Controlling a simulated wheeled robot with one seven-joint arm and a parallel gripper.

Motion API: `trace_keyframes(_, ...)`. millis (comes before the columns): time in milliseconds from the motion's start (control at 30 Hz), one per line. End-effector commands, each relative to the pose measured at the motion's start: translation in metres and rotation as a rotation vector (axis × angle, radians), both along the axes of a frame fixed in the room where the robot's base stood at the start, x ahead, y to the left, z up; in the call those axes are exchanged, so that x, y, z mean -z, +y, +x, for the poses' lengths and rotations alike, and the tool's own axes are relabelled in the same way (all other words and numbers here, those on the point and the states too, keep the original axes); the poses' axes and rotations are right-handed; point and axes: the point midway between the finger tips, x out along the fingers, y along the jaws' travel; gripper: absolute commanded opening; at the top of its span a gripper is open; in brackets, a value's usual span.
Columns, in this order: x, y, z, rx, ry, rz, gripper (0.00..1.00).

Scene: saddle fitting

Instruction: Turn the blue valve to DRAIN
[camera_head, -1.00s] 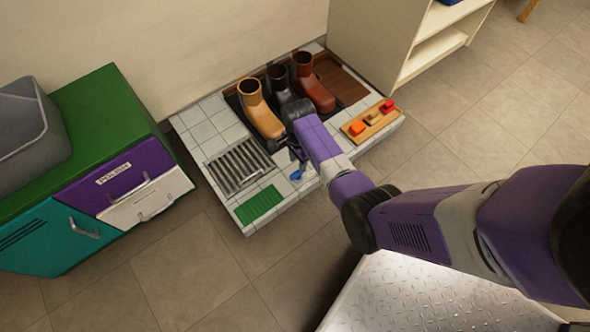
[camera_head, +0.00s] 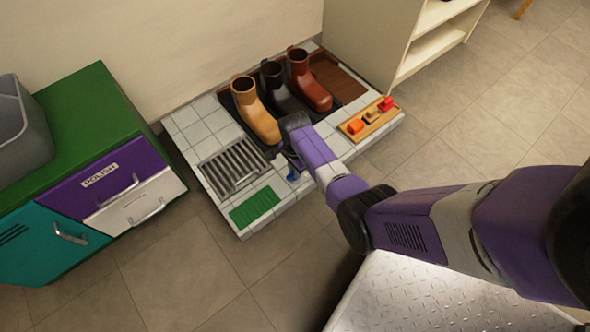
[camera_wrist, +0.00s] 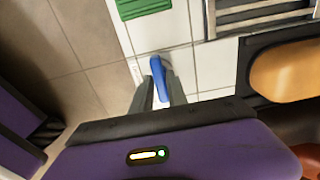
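The blue valve handle (camera_wrist: 160,76) stands over the white tiles in the wrist view, elongated and pointing up and slightly left. In the head view the blue valve (camera_head: 293,176) shows only in part beside my gripper (camera_head: 289,161). In the wrist view my gripper (camera_wrist: 161,79) has its two fingers apart, one on each side of the handle. I cannot tell whether either finger touches it. A small pale mark (camera_wrist: 136,72) lies left of the handle; its lettering is too small to read. The valve's base is hidden.
A metal grate (camera_head: 232,166) and a green mat (camera_head: 255,206) lie on the tiled platform (camera_head: 197,122). Tan (camera_head: 256,112), black (camera_head: 279,90) and brown boots (camera_head: 309,80) stand behind my gripper. A wooden tray (camera_head: 370,120) with small blocks is at right.

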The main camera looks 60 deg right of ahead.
Motion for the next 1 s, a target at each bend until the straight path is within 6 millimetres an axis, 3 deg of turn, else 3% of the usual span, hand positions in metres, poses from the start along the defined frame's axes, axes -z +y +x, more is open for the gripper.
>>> trace_keyframes(100, 0.0, 0.0, 0.0, 0.0, 0.0, 0.0, 0.0)
trace_keyframes(533, -0.0011, -0.0001, -0.0001, -0.049, 0.0, 0.0, 0.0)
trace_keyframes(1000, -0.002, -0.0004, -0.0004, -0.411, 0.001, 0.0, 0.0)
